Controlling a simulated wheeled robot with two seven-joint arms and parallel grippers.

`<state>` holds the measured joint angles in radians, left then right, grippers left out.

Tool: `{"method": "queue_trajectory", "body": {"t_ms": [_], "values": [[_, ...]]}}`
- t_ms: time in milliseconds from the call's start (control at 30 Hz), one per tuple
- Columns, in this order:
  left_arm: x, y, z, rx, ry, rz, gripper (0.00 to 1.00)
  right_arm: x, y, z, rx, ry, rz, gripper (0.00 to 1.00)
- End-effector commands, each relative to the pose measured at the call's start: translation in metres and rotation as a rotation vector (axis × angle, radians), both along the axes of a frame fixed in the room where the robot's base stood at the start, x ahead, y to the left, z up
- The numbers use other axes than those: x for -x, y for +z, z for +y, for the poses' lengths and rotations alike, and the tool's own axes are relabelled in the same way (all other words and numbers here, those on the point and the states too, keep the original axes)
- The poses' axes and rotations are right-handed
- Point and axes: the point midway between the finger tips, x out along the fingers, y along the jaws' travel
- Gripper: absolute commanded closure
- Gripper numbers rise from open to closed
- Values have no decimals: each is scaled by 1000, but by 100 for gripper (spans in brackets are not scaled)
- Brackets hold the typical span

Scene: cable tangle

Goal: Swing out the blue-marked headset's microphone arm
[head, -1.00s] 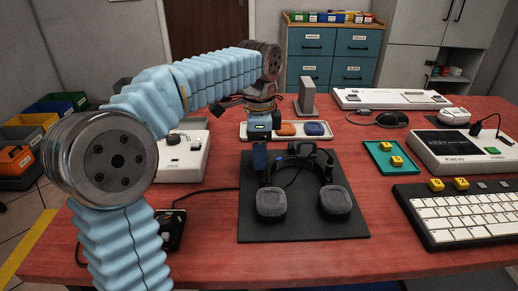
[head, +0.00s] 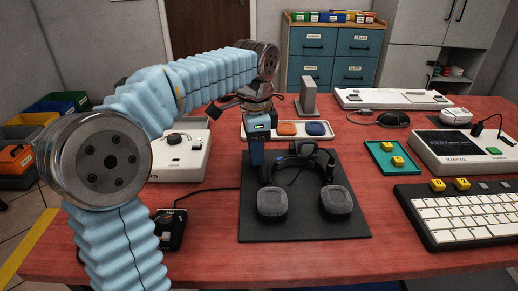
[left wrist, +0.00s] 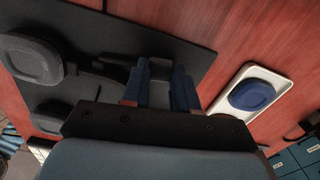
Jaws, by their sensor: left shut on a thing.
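The dark headset (head: 337,201) with blue marks on its band lies on a black mat (head: 345,230), ear cups towards me. My left gripper (head: 257,163) comes down from above at the headset's left side, just behind the left ear cup. Its blue fingers are shut on a slim dark part there, which looks like the microphone arm; the fingers hide most of it. In the left wrist view the fingers (left wrist: 160,88) are close together, with a dark bar (left wrist: 112,61) running from them towards an ear cup (left wrist: 32,58). My right gripper is out of view.
Behind the mat is a white tray (head: 246,135) with orange and blue pads. To the right are a teal tray (head: 378,166) with yellow blocks, a keyboard (head: 470,215) and a white device (head: 460,150). A white box (head: 182,155) stands left.

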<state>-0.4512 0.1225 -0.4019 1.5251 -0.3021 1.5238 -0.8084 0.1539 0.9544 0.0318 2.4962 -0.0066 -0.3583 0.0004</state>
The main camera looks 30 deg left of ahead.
Motion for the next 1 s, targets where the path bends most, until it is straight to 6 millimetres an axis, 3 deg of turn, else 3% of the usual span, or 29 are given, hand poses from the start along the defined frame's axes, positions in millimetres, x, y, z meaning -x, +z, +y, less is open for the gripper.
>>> {"method": "queue_trajectory", "body": {"t_ms": [633,1000], "values": [[6,0,6,0,108,0,99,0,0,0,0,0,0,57],[16,0,12,2,276,0,99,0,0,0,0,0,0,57]]}}
